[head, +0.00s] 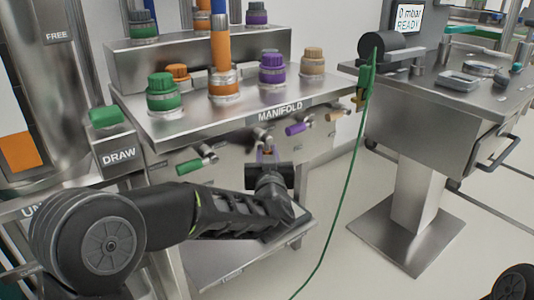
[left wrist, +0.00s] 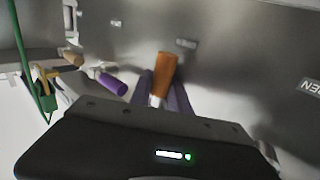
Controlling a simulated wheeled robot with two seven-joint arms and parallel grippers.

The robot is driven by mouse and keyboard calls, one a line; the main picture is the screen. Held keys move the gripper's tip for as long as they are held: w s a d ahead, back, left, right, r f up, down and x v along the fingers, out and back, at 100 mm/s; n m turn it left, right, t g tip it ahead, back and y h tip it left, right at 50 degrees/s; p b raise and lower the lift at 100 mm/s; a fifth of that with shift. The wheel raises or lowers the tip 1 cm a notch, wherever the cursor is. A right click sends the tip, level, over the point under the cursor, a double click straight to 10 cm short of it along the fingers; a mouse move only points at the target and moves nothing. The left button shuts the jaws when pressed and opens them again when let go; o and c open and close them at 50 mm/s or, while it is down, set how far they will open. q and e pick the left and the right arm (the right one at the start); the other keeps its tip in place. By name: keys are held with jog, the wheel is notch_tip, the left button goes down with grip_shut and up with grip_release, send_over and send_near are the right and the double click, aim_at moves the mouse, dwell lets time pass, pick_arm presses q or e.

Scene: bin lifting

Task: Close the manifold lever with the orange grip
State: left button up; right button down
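The orange grip (left wrist: 163,75) of the manifold lever stands near the middle of the left wrist view, with a bit of bright metal shaft below it. My left gripper (left wrist: 161,92) reaches in from below, with one dark finger on either side of the grip. I cannot tell whether the fingers press on it or stand slightly apart. In the head view my left gripper (head: 268,155) is at the manifold's front face, below the MANIFOLD label, and mostly hides the orange lever. My right gripper is not in view.
Beside it are a purple lever (head: 296,129), a tan lever (head: 335,116) and a green lever (head: 189,166). A green hose (head: 345,170) hangs to the right.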

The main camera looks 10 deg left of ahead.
pick_arm(q)
grip_shut()
dwell(0.9)
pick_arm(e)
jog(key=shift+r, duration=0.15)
